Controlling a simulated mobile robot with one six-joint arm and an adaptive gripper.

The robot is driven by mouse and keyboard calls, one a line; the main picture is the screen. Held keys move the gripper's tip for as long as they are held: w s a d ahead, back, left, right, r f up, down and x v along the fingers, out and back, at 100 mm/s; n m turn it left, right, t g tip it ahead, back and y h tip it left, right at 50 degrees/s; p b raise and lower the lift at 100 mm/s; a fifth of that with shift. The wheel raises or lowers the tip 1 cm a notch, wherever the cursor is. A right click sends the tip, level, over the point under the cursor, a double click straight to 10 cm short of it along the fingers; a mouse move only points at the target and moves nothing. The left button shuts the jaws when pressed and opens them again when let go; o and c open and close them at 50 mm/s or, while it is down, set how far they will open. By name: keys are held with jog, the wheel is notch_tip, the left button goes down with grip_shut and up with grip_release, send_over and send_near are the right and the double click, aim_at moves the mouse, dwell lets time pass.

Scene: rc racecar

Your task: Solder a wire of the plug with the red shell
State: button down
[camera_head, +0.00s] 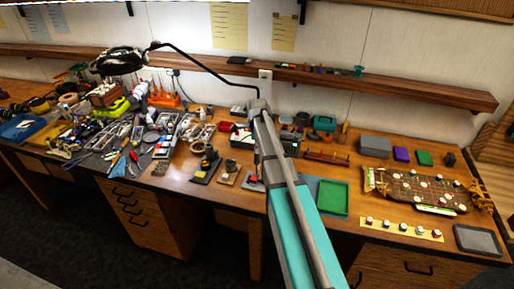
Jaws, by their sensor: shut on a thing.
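My teal and grey arm (295,215) rises from the bottom middle and reaches across the bench. My gripper cannot be made out; the arm may hide it. A plug with a red shell and its wires cannot be picked out at this size. A dark stand-like item (207,163) on a dark base and a smaller brown-based item (229,172) stand left of the arm near the front edge. They may be soldering gear, but I cannot tell. A small red item (226,127) lies further back, left of the arm.
The wooden bench (180,187) is crowded with tools at the left. Right of the arm are a green tray (333,198), a board with several parts (420,188), a yellow strip (401,229) and a grey tray (478,240). A lamp (119,60) and wall shelf (400,87) are above.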

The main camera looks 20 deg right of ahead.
jog(key=shift+r, duration=0.1)
dwell(0.4)
jog(key=shift+r+p, duration=2.9)
jog(key=shift+p, duration=0.15)
